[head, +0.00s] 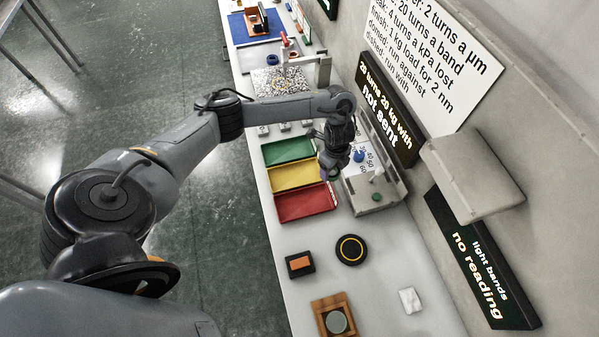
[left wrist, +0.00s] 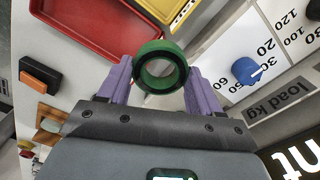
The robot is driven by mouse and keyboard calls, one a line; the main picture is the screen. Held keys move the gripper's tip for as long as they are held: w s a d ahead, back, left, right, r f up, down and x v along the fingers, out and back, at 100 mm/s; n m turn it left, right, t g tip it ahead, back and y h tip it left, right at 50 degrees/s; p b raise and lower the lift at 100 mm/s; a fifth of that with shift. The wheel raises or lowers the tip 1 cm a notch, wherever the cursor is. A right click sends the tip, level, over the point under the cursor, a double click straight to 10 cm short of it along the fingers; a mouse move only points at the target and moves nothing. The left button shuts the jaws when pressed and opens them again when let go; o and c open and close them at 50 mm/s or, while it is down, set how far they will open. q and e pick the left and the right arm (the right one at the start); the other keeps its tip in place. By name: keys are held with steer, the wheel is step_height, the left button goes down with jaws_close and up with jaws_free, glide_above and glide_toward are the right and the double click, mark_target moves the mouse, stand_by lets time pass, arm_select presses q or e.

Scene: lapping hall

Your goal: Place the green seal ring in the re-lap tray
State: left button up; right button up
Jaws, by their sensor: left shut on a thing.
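The green seal ring (left wrist: 160,47) is held between the purple fingers of my left gripper (left wrist: 158,74) in the left wrist view, its dark inner bore facing the camera. In the head view my left gripper (head: 329,170) hangs at the right end of the yellow tray (head: 292,190), beside the grey dial unit; the ring is not clear there. A green tray (head: 288,150) lies behind the yellow one and a red tray (head: 305,204) in front. No readable label shows which is the re-lap tray. My right gripper is not in view.
The grey dial unit (head: 391,206) with a blue knob (head: 359,156) stands right of the trays. A black round piece with a yellow ring (head: 351,250), an orange-topped block (head: 300,264) and a wooden holder (head: 327,304) stand in front. Bare bench lies between them.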

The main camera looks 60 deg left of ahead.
arm_select(q)
steer(key=b, duration=0.4)
glide_above(303, 175)
steer(key=f, duration=0.5)
steer(key=shift+w+d+f, duration=0.25)
steer(key=shift+d+f, duration=0.05)
steer(key=shift+f, duration=0.05)
steer(key=shift+s+a+f, duration=0.15)
steer(key=shift+s+a, duration=0.05)
steer(key=shift+a, duration=0.2)
steer(key=shift+f+b, duration=0.35)
steer(key=shift+f, duration=1.65)
steer(key=shift+f, duration=0.15)
steer(key=o, duration=1.2)
